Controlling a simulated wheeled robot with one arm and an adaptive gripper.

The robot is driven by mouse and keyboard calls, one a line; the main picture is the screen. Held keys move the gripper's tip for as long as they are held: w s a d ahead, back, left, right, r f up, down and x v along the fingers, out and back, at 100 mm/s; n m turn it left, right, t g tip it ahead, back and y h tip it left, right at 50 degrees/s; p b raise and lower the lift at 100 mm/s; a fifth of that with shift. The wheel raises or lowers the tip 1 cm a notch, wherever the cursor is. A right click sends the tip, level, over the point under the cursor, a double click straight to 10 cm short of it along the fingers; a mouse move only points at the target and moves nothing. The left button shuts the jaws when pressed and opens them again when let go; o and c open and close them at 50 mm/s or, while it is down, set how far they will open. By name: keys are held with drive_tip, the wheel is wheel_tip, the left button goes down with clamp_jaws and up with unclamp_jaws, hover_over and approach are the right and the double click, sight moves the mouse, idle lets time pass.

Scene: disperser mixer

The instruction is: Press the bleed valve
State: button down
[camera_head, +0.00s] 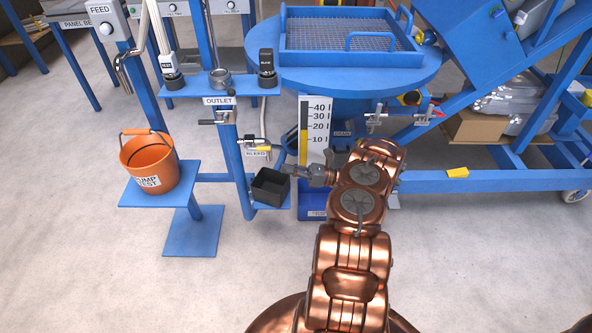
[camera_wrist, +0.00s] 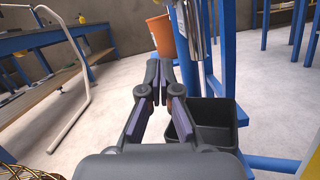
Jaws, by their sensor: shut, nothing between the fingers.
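The bleed valve (camera_head: 262,148) is a small fitting with a yellow part, above a white BLEED label (camera_head: 256,154) on the blue stand, in the head view. My gripper (camera_head: 287,169) is just right of and slightly below the valve in the picture, pointing left. Its fingers are shut and empty. In the wrist view the fingertips (camera_wrist: 165,64) lie beside a vertical silver metal part (camera_wrist: 194,30); I cannot tell whether this belongs to the valve. I see no clear contact with the valve.
A black open bin (camera_head: 270,187) stands below the valve; it also shows in the wrist view (camera_wrist: 215,122). An orange bucket (camera_head: 149,165) stands on a blue platform (camera_head: 128,196) at left. A level scale board (camera_head: 315,130) is behind my gripper. The front-left floor is clear.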

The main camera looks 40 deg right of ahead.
sight(259, 149)
drive_tip(key=shift+w+a+r, duration=0.55)
drive_tip(key=shift+w+r, duration=0.15)
drive_tip(key=shift+r, duration=0.15)
drive_tip(key=shift+w+a+r, duration=0.6)
drive_tip(key=shift+w+r, duration=0.15)
drive_tip(key=shift+r, duration=0.15)
drive_tip(key=shift+w+a+r, duration=0.55)
drive_tip(key=shift+w+r, duration=0.15)
drive_tip(key=shift+r, duration=0.15)
drive_tip(key=shift+r, duration=0.1)
drive_tip(key=shift+r+g+h, duration=0.1)
drive_tip(key=shift+g+h, duration=0.2)
drive_tip(key=shift+p, duration=0.3)
